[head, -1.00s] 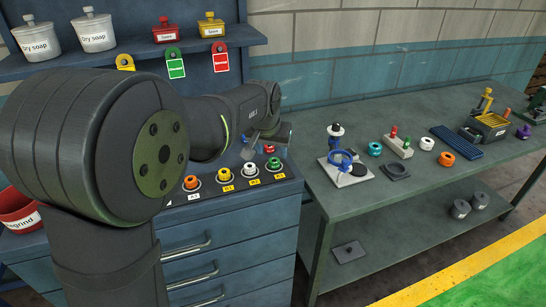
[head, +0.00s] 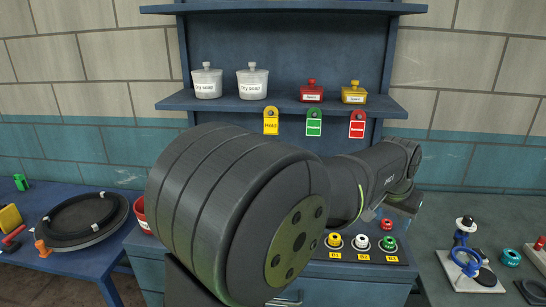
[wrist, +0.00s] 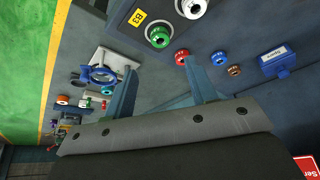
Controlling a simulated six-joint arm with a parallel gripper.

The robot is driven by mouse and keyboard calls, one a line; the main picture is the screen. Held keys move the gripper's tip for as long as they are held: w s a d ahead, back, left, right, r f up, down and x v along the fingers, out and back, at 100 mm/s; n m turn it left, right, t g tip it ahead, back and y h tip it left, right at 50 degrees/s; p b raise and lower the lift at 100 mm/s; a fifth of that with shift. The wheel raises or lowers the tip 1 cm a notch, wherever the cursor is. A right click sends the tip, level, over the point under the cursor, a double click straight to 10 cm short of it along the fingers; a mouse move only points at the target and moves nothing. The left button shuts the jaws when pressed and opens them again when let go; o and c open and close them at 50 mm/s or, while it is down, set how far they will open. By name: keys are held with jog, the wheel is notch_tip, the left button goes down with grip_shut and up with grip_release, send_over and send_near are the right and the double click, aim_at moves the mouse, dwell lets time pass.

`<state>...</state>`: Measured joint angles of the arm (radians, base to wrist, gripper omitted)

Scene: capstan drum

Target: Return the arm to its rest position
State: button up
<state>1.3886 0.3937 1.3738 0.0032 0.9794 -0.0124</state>
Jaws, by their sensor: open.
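My arm (head: 240,210) crosses the middle of the head view, its wrist end at the right, above the blue cabinet's top. My gripper is not clearly visible there; the arm's end hides most of it. In the wrist view, my gripper (wrist: 160,75) is open, its two blue-grey fingers apart with nothing held between them. Beyond the fingertips lie a red ring (wrist: 182,56), a blue ring (wrist: 219,58) and a brown ring (wrist: 234,71). They appear apart from the fingers, though the exact gap is hard to tell.
The shelf (head: 290,102) with white pots (head: 207,83) and hanging tags stands behind my arm. Colored buttons (head: 361,242) sit below it. A left table bears a black ring on a disc (head: 83,219). The right bench holds a blue-ringed fixture (head: 467,262).

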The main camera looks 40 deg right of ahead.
aim_at(389, 241)
jog(key=x, duration=1.1)
jog(key=shift+a, duration=0.1)
jog(key=shift+r, duration=1.85)
jog(key=shift+f, duration=0.1)
